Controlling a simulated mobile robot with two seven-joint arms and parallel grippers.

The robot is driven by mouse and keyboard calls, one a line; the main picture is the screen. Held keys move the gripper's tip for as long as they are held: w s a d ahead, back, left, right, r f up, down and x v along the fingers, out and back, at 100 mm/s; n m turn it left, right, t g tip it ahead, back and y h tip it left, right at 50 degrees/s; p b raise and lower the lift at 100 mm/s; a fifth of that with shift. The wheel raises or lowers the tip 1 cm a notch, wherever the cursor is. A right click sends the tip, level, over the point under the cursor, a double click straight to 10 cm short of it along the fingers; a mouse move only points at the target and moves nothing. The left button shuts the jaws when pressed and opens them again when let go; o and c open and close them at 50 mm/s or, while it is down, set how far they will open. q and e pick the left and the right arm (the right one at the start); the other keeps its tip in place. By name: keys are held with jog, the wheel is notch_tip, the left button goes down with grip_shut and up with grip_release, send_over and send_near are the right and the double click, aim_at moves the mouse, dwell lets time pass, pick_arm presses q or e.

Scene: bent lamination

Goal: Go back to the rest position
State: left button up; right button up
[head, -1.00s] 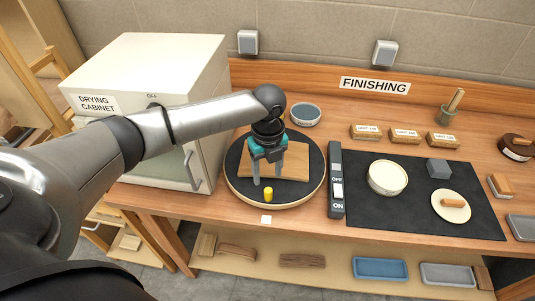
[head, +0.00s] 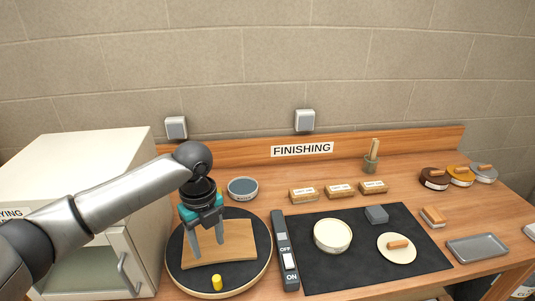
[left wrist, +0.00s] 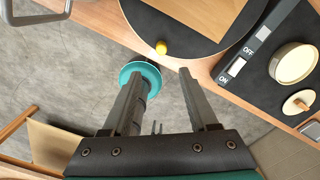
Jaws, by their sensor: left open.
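My left gripper (head: 208,250) is open, with nothing between its fingers. In the head view its fingers overlap the wooden board (head: 238,240) on the round black turntable (head: 256,262). In the left wrist view the gripper (left wrist: 160,76) has its two fingertips apart against the floor, short of the bench edge. The gripper appears clear of the board, held up on the near side. A yellow knob (head: 217,282) sits at the turntable's front; it also shows in the wrist view (left wrist: 161,47). My right gripper is not in view.
A white drying cabinet (head: 85,165) stands at the left, close to my left arm. A switch strip (head: 284,250) and a black mat (head: 322,274) with a cream bowl (head: 333,235) lie to the right. A blue-grey bowl (head: 242,188) and labelled blocks (head: 340,191) are behind.

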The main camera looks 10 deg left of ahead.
pick_arm(q)
jog(key=s+d+f+n+t+h, duration=0.1)
jog(key=s+d+f+n+t, duration=0.1)
jog(key=s+d+f+n, duration=0.35)
jog(key=s+d+f+n+t+h, duration=0.1)
jog(key=s+d+f+n+h, duration=0.15)
jog(key=s+d+n, duration=0.6)
jog(key=s+a+n+y, duration=0.3)
jog(key=s+a+n, duration=0.5)
jog(key=n, duration=0.1)
notch_tip(320, 180, down, 31)
jog(key=s+b, duration=0.1)
jog(key=b, duration=0.8)
jog(key=s+a+f+g+b, duration=0.1)
jog(key=s+f+b, duration=0.3)
jog(key=s+f, duration=0.4)
jog(key=s+a+f+g+b, duration=0.1)
jog(key=s+f+b, duration=0.4)
jog(key=f, duration=1)
jog(key=s, duration=0.2)
jog(key=shift+s+a, duration=0.35)
jog(key=shift+s, duration=0.05)
